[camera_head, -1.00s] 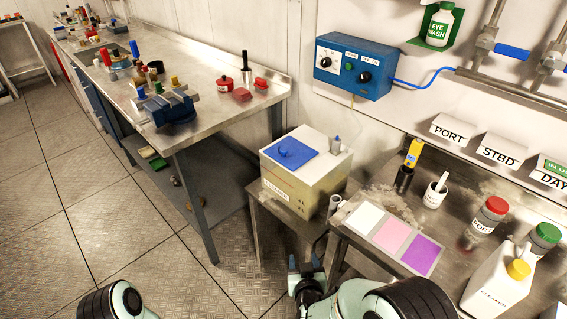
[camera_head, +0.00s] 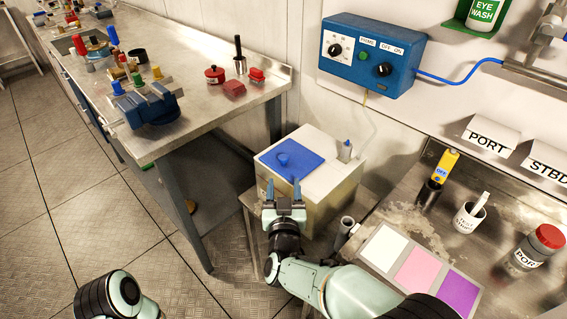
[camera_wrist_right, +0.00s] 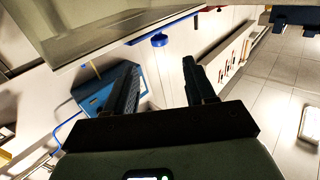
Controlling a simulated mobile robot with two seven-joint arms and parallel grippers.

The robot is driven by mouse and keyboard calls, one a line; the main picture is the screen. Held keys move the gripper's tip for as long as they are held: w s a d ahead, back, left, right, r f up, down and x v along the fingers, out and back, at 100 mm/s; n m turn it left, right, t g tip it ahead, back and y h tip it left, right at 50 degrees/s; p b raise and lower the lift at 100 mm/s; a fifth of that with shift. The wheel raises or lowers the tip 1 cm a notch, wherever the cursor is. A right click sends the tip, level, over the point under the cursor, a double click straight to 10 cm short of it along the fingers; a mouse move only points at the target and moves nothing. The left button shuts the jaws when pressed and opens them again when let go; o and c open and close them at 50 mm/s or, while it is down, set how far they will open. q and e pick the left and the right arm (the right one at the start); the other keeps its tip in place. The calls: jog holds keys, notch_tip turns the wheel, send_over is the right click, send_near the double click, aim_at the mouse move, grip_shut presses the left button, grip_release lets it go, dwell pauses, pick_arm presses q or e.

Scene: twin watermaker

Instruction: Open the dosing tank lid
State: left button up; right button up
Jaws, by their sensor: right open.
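The dosing tank (camera_head: 325,203) is a cream box on a low metal stand in the middle of the head view. My left gripper is out of frame; only part of my left arm shows.
A blue control box (camera_head: 370,55) hangs on the wall behind. The right bench holds a test cup (camera_head: 469,217), colour cards (camera_head: 417,267) and a red-capped bottle (camera_head: 536,247). A steel workbench (camera_head: 195,120) with a blue vise (camera_head: 148,106) stands left. Floor is clear between.

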aim_at(283, 161)
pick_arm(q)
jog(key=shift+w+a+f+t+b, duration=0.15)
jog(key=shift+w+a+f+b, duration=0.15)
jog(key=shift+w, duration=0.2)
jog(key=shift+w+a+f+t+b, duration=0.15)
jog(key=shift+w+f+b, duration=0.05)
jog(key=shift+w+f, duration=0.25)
pick_arm(e)
jog(key=w, duration=0.9)
grip_shut()
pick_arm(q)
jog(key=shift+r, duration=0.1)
